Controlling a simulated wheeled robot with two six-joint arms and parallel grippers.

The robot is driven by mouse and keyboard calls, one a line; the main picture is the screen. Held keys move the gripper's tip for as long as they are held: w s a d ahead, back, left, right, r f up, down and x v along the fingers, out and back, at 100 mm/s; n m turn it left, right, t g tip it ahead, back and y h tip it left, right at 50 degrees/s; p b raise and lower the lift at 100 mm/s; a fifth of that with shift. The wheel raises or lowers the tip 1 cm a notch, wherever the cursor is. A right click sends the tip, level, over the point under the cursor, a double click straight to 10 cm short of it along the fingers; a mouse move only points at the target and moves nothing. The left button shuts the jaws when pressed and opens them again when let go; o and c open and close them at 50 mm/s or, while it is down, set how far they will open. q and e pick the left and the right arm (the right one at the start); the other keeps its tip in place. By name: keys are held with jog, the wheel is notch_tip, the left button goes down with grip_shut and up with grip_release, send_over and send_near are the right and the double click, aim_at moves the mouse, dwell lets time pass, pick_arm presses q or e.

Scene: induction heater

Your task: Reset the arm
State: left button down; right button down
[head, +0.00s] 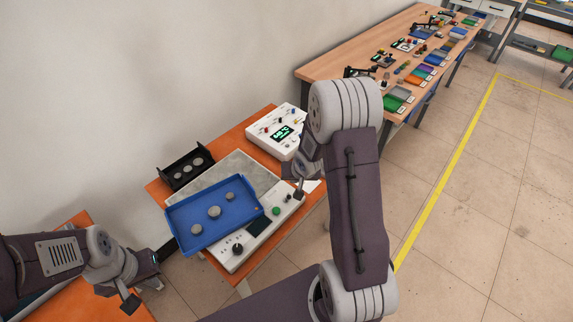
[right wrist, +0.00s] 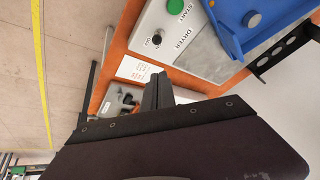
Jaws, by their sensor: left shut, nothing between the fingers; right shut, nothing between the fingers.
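My right arm reaches across the middle of the head view. Its gripper (head: 299,188) is shut and empty above the right edge of the orange table, beside the dryer's control panel. In the right wrist view its closed dark fingers (right wrist: 157,92) point at the table edge, near a white label. My left gripper (head: 140,291) is at the lower left of the head view, shut and empty, over the nearer orange table. The arm's own links hide part of the scene behind them.
A blue tray (head: 181,221) with three grey discs lies tilted on the dryer (head: 233,263). A black rack (head: 174,181) with discs and a white box with a green display (head: 262,123) stand behind. A long wooden bench (head: 315,70) fills the back right. Floor at right is clear.

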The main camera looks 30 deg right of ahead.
jog(key=w+a+r+n+t, duration=0.1)
jog(key=w+a+r, duration=0.1)
jog(key=a+r, duration=0.5)
jog(key=s+a+n+g, duration=0.1)
jog(key=s+g, duration=0.1)
jog(key=s, duration=0.7)
jog(key=s+a+n+g+y, duration=0.1)
jog(key=s+a+n+g, duration=0.1)
jog(key=s, duration=0.8)
jog(key=shift+a+g, duration=0.2)
jog(key=shift+g, duration=0.4)
